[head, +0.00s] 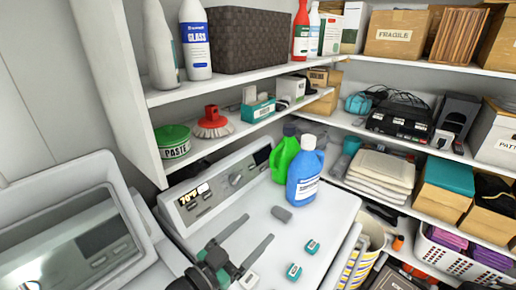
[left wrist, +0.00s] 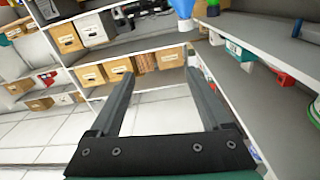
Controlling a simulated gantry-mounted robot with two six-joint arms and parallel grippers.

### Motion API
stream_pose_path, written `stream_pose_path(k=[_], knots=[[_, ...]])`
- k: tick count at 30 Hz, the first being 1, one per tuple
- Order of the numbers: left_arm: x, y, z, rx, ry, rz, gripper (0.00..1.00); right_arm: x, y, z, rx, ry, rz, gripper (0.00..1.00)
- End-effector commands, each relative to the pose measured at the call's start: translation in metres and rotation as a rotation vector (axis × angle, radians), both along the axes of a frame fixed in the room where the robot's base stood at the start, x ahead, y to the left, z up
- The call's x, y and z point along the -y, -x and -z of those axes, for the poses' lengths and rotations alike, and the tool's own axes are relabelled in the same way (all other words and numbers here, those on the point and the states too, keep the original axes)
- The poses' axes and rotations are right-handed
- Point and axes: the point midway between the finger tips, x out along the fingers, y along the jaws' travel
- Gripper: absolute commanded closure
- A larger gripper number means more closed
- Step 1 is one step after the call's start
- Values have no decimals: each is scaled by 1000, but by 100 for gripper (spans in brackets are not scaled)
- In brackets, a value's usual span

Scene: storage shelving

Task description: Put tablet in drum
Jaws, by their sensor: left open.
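Small teal-and-white tablets lie on the white machine top: one (head: 312,246) at right, one (head: 294,271) nearer the front, and a similar small item (head: 249,280) beside my gripper's base. My left gripper (head: 261,226) is over the machine top, left of the tablets, its two dark fingers spread and empty. In the left wrist view the gripper (left wrist: 159,73) also shows open with nothing between its fingers; no tablet shows there. At left is a raised white lid with a dark window (head: 75,245). I cannot make out the drum opening. My right gripper is not in view.
A green jug (head: 285,153) and a blue jug (head: 305,175) stand at the machine's back right. The control panel (head: 215,185) rises behind. Loaded shelves (head: 220,95) overhang the back; a striped bin (head: 358,262) stands at right.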

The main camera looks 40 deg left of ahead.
Motion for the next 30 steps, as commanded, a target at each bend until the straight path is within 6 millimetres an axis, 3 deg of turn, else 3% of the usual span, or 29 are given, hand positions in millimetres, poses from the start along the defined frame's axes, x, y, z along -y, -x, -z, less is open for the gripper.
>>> stream_pose_path(k=[1, 3, 6, 9, 10, 12, 15, 19, 28, 30], knots=[[17, -9, -65, 131, -13, 23, 19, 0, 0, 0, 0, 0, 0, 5], [39, -7, -145, 296, -8, 45, 19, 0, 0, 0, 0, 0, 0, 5], [67, 16, -244, 510, 28, 79, 19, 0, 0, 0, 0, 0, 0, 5], [84, 47, -311, 672, 76, 106, 19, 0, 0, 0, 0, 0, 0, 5], [87, 55, -325, 708, 89, 112, 19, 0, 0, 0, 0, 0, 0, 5], [92, 70, -346, 764, 112, 122, 19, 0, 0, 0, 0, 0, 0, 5], [94, 78, -358, 794, 126, 128, 19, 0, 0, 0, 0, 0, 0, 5], [94, 78, -358, 795, 126, 128, 0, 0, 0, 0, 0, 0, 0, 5], [93, 77, -357, 796, 92, 111, 0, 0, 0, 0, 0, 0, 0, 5], [92, 90, -368, 870, 8, 66, 0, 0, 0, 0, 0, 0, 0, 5]])
